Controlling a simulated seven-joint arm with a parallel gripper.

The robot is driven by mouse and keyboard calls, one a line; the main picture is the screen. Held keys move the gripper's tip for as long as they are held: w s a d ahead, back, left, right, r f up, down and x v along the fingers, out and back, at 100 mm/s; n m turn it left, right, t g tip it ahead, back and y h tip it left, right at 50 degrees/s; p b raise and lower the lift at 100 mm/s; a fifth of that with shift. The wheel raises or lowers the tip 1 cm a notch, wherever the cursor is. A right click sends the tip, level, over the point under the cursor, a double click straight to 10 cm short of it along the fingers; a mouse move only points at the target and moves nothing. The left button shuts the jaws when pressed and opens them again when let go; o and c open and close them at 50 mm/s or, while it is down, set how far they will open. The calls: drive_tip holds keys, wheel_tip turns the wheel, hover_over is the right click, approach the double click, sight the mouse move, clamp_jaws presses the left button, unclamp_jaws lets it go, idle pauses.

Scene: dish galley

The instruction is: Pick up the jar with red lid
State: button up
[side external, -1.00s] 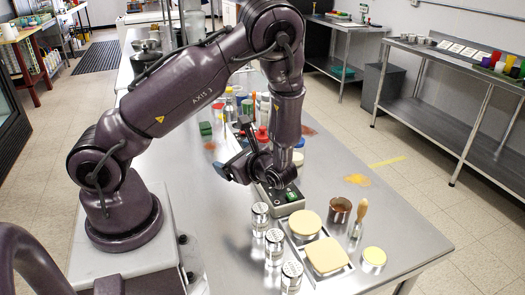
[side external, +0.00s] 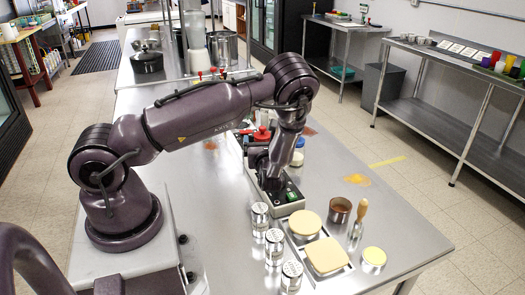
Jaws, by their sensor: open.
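A red lid (side external: 262,134) shows just behind my wrist in the side external view, at the far part of a long grey tray. The body of the jar under it is mostly hidden by my arm and by things around it. My gripper (side external: 269,184) points down over the near part of the tray, closer to the camera than the red lid and apart from it. It is open, and I see nothing held in it. Its fingertips are dark and partly hidden, so their exact height over the tray is unclear.
A grey box with a green button (side external: 291,197) is beside my gripper. A pale jar (side external: 298,153) stands right of my wrist. Several metal-topped shakers (side external: 274,240), cream-lidded containers (side external: 326,256), a brown cup (side external: 340,210) and a brush (side external: 358,218) stand nearer. The table's right side has free room.

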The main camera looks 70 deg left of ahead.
drive_tip(key=shift+x, duration=0.9)
drive_tip(key=shift+c, duration=0.2)
drive_tip(key=c, duration=1.2)
